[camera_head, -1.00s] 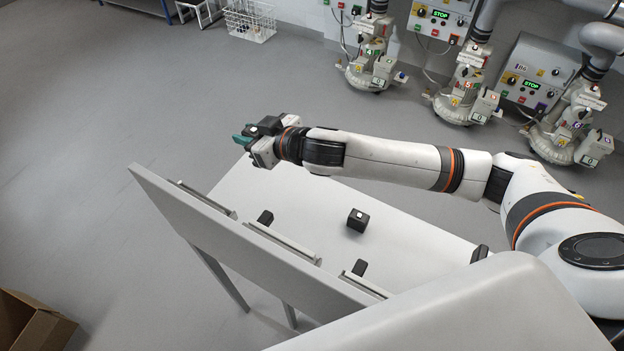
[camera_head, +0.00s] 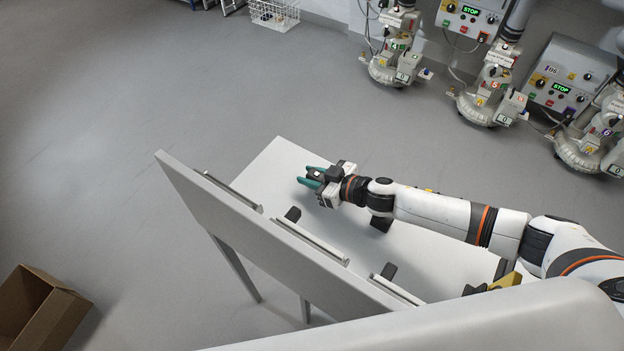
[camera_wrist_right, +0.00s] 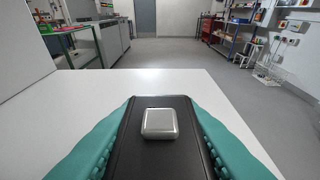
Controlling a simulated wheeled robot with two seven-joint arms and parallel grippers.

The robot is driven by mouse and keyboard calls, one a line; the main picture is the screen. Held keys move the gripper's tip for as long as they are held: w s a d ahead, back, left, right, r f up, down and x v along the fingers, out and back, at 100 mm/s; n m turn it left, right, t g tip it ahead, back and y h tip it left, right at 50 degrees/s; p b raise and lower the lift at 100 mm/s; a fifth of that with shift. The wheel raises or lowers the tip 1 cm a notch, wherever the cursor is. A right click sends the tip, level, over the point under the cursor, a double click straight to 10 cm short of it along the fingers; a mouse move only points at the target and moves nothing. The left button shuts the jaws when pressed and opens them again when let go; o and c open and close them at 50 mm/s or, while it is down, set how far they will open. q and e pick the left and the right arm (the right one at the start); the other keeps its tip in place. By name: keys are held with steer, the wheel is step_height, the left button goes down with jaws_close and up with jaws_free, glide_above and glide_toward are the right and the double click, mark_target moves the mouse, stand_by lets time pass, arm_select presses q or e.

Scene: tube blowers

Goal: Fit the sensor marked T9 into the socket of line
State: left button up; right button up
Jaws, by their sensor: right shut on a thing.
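My right gripper (camera_head: 312,178) is over the white table, its teal fingers shut on a black block. In the right wrist view the black block (camera_wrist_right: 160,155) fills the space between the teal fingers; a silver square is on its face. No T9 mark can be read on it. Another black block (camera_head: 382,223) lies on the table, partly hidden under my right arm. My left gripper is not in view.
A yellow thing (camera_head: 506,281) shows at lower right. A cardboard box (camera_head: 40,315) stands on the floor. Floor between table and blowers is clear.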

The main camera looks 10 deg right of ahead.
steer(key=shift+f, duration=0.75)
steer(key=shift+f, duration=0.2)
steer(key=o, duration=1)
